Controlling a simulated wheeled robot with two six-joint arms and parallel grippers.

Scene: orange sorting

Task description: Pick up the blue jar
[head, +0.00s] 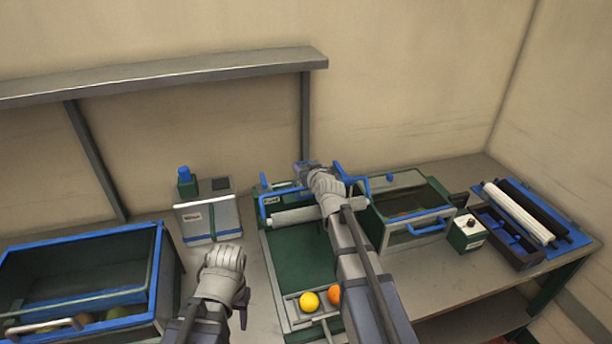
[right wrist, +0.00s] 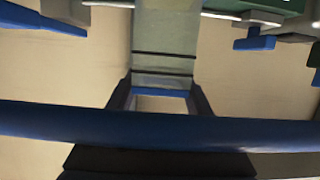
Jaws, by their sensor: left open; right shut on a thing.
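A small jar-like thing with a blue top and dark green lower part (head: 186,183) stands at the back left, by the grey box; it is the nearest match to a blue jar. My left gripper (head: 240,300) is open and empty, low in the head view, in front of the grey box and well apart from the jar. My right gripper (head: 307,168) is at the back of the green sorting station and is shut on what looks like a blue bar (right wrist: 60,122), which crosses the whole right wrist view. The hand hides most of this grip in the head view.
A grey box (head: 208,218) stands beside the green station (head: 285,262). A blue-rimmed crate (head: 80,238) is at left. A yellow ball (head: 309,301) and an orange (head: 334,294) lie at the station's front. A green bin (head: 408,190) and a roller tray (head: 560,250) stand at right.

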